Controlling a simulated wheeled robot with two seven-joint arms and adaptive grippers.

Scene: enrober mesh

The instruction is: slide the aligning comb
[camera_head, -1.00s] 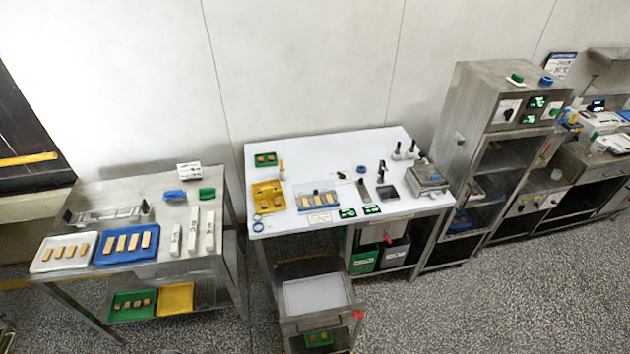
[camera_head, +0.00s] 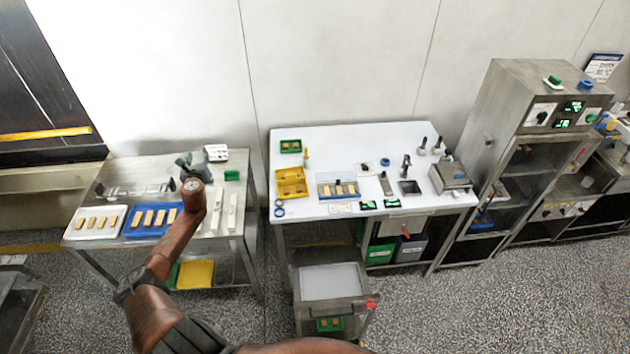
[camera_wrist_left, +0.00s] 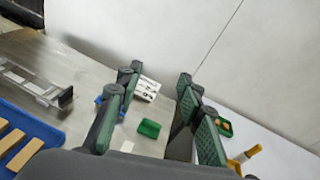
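A pale metal rail-like piece with dark ends (camera_head: 135,190) lies at the back of the left steel table; it also shows in the left wrist view (camera_wrist_left: 35,85). It looks like the aligning comb, but I cannot be sure. My left gripper (camera_head: 188,165) is over the back of that table, to the right of the piece and apart from it. In the left wrist view its two fingers (camera_wrist_left: 160,76) are spread, with nothing between them. My right gripper is not in view.
A white tray (camera_head: 68,234) and a blue tray (camera_head: 128,235), both with bars, lie at the table's front. The white table (camera_head: 350,145) stands to the right.

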